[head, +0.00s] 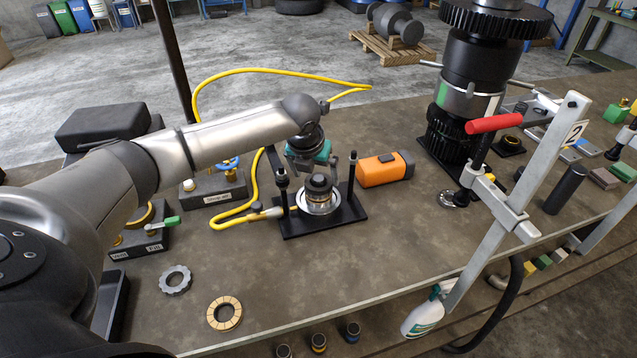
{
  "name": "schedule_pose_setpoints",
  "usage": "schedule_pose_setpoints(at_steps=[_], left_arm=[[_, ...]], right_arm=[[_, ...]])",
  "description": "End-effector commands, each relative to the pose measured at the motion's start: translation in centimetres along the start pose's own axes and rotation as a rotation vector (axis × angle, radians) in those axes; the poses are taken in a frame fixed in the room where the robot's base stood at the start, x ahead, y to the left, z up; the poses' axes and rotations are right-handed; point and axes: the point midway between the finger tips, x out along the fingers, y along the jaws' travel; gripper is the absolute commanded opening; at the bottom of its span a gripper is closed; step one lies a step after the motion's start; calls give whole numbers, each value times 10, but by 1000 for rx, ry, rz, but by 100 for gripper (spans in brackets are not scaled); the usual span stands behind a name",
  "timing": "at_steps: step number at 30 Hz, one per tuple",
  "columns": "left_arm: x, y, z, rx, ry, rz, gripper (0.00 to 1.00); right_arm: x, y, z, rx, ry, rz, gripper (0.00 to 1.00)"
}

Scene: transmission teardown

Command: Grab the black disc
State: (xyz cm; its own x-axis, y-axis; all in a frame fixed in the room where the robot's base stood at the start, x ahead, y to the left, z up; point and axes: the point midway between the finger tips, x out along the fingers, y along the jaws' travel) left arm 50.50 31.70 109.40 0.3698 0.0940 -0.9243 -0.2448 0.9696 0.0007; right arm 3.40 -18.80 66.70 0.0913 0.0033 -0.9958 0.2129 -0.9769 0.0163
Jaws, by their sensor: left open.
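A small black round piece (319,183), which looks like the black disc, sits on top of a silver ring (318,201) in the middle of a black fixture plate (345,214). Two dark posts rise from the plate on either side. My left gripper (313,168) has a teal body and hangs just above the black piece, pointing down. Its jaws are open, and I see nothing between them. The fingertips are small and partly lost against the posts, so I cannot tell whether they touch the piece. My right gripper is out of view.
A yellow hose (247,208) runs by the fixture's left side. An orange box (384,168) lies to its right. A tall black gear assembly (470,90) and a red-handled clamp (495,123) stand further right. A grey toothed ring (175,280) and a tan ring (224,313) lie front left.

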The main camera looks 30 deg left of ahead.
Motion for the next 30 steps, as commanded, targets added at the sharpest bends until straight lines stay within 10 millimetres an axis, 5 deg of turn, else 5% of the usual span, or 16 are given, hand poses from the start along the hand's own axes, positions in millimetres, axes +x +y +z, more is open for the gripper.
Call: schedule_pose_setpoints(at_steps=[6,15,30], left_arm=[[22,-1,-1,0,0,0,100],[25,0,0,0,-1,0,99],[25,0,0,0,-1,0,43]], right_arm=[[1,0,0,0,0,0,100],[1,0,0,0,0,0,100],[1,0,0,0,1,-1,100]])
